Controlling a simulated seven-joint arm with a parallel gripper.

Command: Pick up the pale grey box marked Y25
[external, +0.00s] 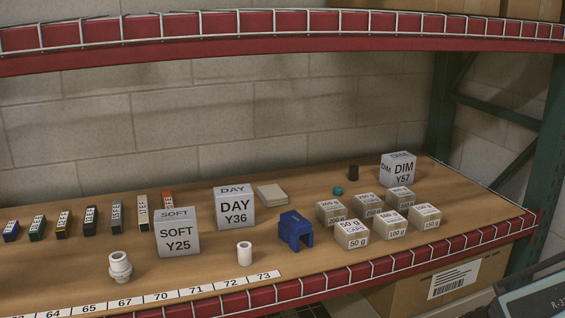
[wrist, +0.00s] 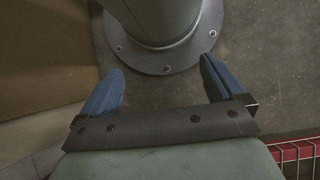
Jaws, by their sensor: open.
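The pale grey box marked SOFT Y25 (external: 178,236) stands upright on the wooden shelf, left of centre in the external view. Its label faces the camera and nothing covers it. My gripper (wrist: 160,82) shows only in the wrist view. Its two blue fingers are spread apart with nothing between them. Behind them are the floor and a round bolted grey base. The Y25 box is not in the wrist view, so the gripper is well away from it.
Similar boxes marked DAY Y36 (external: 236,209) and DIM Y57 (external: 398,169) stand further right. A white fitting (external: 120,267), a white cylinder (external: 244,253) and a blue part (external: 296,230) are nearby. Several gram-marked boxes (external: 352,234) stand right. A red upper shelf (external: 280,45) overhangs the back.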

